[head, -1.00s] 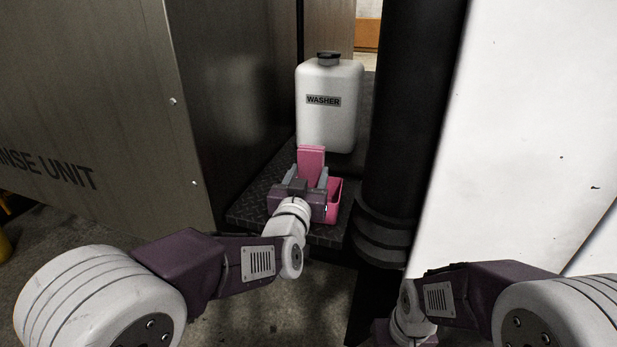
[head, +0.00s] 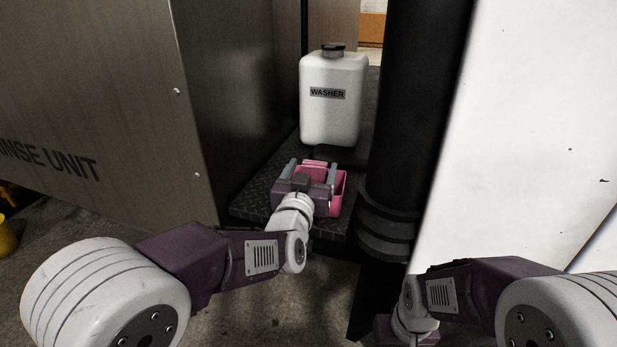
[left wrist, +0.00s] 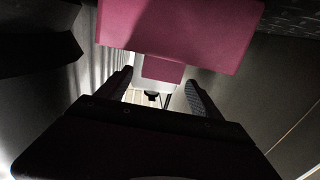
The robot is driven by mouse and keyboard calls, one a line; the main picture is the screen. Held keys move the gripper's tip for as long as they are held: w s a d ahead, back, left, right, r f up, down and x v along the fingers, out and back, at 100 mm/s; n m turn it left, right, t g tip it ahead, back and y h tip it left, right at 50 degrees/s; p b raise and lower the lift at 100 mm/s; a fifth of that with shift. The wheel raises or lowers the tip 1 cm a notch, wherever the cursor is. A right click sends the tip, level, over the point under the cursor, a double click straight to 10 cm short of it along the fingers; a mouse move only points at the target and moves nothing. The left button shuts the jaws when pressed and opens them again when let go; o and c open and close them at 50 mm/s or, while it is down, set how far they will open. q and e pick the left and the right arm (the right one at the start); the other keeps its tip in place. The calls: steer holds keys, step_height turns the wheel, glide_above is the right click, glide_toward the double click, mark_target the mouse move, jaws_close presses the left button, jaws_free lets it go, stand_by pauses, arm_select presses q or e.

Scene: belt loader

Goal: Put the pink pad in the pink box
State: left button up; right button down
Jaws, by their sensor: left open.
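The pink box (head: 341,187) sits on the dark plate, partly hidden behind my left gripper (head: 312,170). My left gripper is open, its two grey fingers spread over the box. The pink pad (head: 314,163) shows as a pale pink edge between the fingertips, low at the box; its lower part is hidden. In the left wrist view, which looks upside down, the box wall (left wrist: 180,30) fills the top. The pad (left wrist: 163,70) shows past it, between the open fingers. Of my right gripper, only a purple body part (head: 392,330) shows at the bottom edge.
A white washer bottle (head: 334,105) stands behind the box on the black tread plate (head: 262,193). The metal rinse unit (head: 90,90) rises to the left. A thick black post (head: 415,110) stands close on the right, beside a white panel (head: 540,120).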

arm_select(q)
steer(key=shift+s+r+p, duration=0.25)
steer(key=shift+r+p, duration=0.05)
steer(key=shift+r, duration=0.35)
steer(key=v, duration=1.1)
steer(key=shift+s+f, duration=0.2)
steer(key=shift+s, duration=0.05)
arm_select(e)
steer(key=shift+r, duration=0.55)
arm_select(q)
steer(key=shift+a, duration=0.1)
